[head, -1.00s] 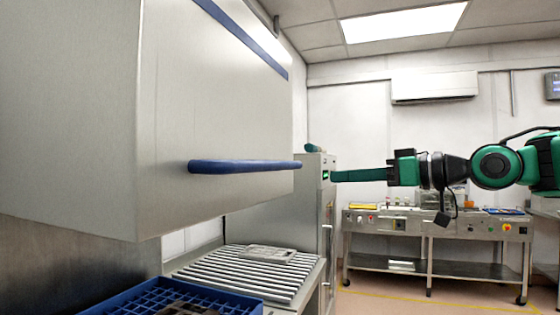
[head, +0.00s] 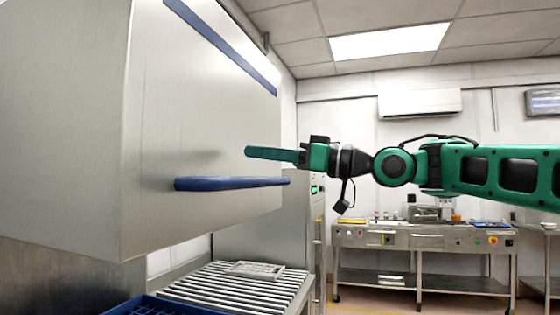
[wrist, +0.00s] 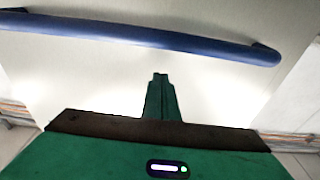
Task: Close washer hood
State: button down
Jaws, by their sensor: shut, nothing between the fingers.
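The washer hood (head: 190,110) is a large grey metal box raised at the left of the head view, with open space beneath it. Its blue bar handle (head: 228,184) runs along the lower front, and it also crosses the top of the wrist view (wrist: 150,35). My gripper (head: 250,152) is shut and empty, its green fingers pointing left toward the hood's front, just above the handle in the head view. In the wrist view the fingertips (wrist: 160,78) lie below the handle in the picture. I see no clear contact with the handle or hood.
Below the hood are a blue rack (head: 150,306) and a roller conveyor (head: 240,284) with a grey tray-like piece (head: 256,269) on it. A steel bench (head: 425,237) with equipment stands at the back. Floor shows between the conveyor and the bench.

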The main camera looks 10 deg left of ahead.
jog(key=shift+d+f, duration=0.25)
jog(key=shift+f, duration=0.75)
jog(key=shift+d+f, duration=0.25)
jog(key=shift+f, duration=0.7)
jog(key=shift+a+f, duration=0.1)
